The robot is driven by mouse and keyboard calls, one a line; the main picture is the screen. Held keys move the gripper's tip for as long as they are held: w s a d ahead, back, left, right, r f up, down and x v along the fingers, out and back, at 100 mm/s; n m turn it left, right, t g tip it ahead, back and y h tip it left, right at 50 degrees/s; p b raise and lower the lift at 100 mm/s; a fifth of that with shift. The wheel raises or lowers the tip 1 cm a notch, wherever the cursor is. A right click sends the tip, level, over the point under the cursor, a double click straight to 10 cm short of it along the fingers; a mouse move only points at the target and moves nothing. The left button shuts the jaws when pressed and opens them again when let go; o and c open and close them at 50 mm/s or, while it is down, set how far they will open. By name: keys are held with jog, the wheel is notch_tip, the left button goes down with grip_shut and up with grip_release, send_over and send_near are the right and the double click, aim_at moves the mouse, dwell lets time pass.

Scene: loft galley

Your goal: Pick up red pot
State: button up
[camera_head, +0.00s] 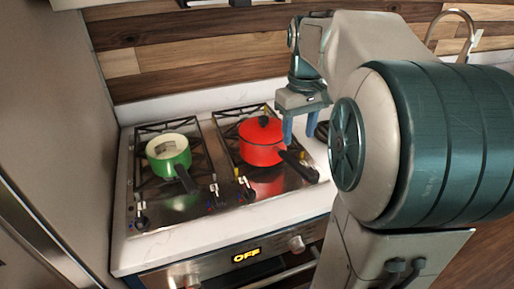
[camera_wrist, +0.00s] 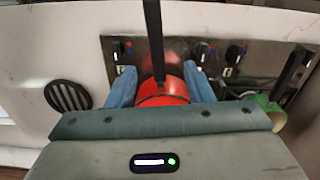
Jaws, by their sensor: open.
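The red pot (camera_head: 262,152) sits on the right burner of the stove, its black handle (camera_head: 298,165) pointing toward the front right. My gripper (camera_head: 301,126) is open and empty, with its blue fingers pointing down just right of the pot in the head view. In the wrist view, the red pot (camera_wrist: 168,92) shows between the two spread fingers (camera_wrist: 160,82), partly hidden by the gripper body. Its handle (camera_wrist: 153,35) runs up the picture between the fingers. I cannot tell whether a finger touches the pot.
Stove knobs (camera_head: 141,221) line the front. A wooden backsplash (camera_head: 190,60) rises behind. White counter (camera_head: 160,246) borders the stove.

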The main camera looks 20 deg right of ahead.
aim_at(297, 164)
notch_tip(297, 164, down, 7)
jog(key=shift+a+f, duration=0.1)
jog(key=shift+a, duration=0.05)
jog(key=shift+s+d+f+p, duration=0.15)
jog(key=shift+d+f, duration=0.1)
jog(key=shift+f, duration=1.1)
jog(key=shift+w+d+f+p, duration=0.1)
jog(key=shift+d+f+p, duration=0.1)
jog(key=shift+f, duration=1.15)
grip_shut()
jog(key=shift+r, duration=0.1)
